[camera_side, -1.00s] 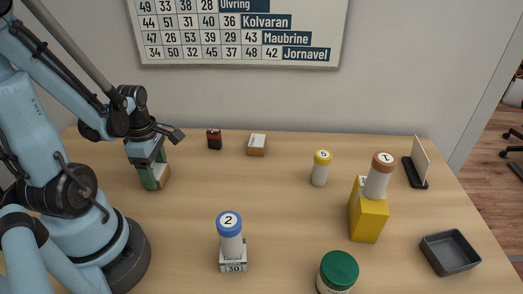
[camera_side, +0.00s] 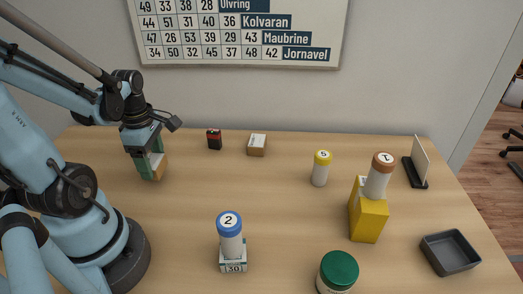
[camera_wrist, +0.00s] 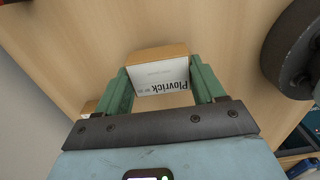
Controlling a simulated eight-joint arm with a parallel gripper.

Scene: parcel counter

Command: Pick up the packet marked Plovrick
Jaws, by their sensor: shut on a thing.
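The packet marked Plovrick (camera_wrist: 161,76) shows in the wrist view, with a white printed face and tan sides, between the two green fingers of my gripper (camera_wrist: 158,82). My gripper is shut on it from both sides. In the side view, my gripper (camera_side: 151,166) is at the left of the counter, and the packet (camera_side: 160,171) shows only in part as a tan side by the fingers. It looks slightly above the counter, though the gap is hard to judge.
Behind stand a red-black box (camera_side: 214,140) and small carton (camera_side: 257,146). A blue-capped bottle (camera_side: 230,240) stands on a box; a brown-capped one (camera_side: 377,180) is on a yellow box (camera_side: 368,219). A yellow-capped bottle (camera_side: 320,172), green-lidded jar (camera_side: 338,272) and grey tray (camera_side: 450,254) are rightward.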

